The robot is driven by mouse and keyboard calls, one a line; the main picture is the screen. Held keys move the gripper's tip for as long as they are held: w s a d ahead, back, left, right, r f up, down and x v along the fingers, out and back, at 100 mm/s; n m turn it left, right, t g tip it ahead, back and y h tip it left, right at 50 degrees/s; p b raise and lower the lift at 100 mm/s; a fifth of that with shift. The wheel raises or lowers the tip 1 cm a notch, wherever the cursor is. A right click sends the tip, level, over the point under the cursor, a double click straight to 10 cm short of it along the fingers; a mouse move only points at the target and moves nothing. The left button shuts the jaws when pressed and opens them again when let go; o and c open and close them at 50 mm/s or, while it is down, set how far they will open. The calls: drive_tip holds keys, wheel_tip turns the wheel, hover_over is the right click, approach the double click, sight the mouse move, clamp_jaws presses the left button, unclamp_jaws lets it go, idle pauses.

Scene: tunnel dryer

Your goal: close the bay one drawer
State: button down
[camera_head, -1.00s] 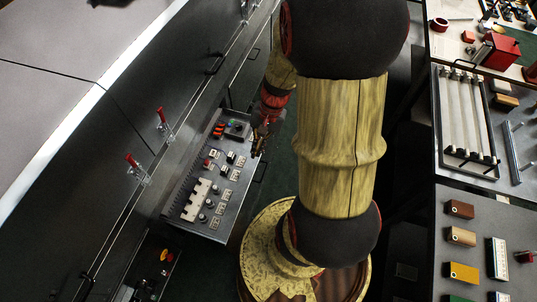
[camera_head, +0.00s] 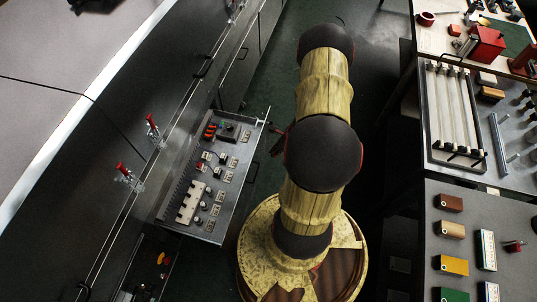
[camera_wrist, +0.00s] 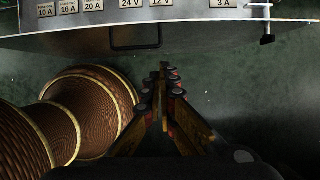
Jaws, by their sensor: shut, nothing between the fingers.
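An open drawer (camera_head: 231,205) sticks out from the dark cabinet front at the left. It holds labelled electrical parts, and its front wall also shows in the wrist view (camera_wrist: 215,34). A black bar handle (camera_wrist: 136,38) is on that front; it shows in the head view too (camera_head: 250,173). My gripper (camera_wrist: 163,68) is shut and empty, in front of the drawer and a little right of the handle, with its tips seeming apart from it. In the head view my arm hides most of the gripper. No bay number is readable.
Red-handled clamps (camera_head: 153,130) line the cabinet. Another compartment with small parts (camera_head: 160,260) lies near the bottom left. Workbenches with a rack (camera_head: 430,120) and coloured blocks (camera_head: 453,265) stand at the right. Green floor is open beyond the drawer.

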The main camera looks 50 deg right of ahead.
drive_tip(key=shift+w+a+f+b, duration=0.45)
drive_tip(key=shift+w+f+b, duration=0.15)
drive_tip(key=shift+w+f, duration=0.65)
drive_tip(key=shift+w+a+f+b, duration=0.6)
drive_tip(key=shift+w+f, duration=0.4)
drive_tip(key=shift+f, duration=0.45)
drive_tip(key=shift+w+a+f+b, duration=0.35)
drive_tip(key=shift+w+f+b, duration=0.3)
drive_tip(key=shift+w+f, duration=0.6)
drive_tip(key=shift+f, duration=0.1)
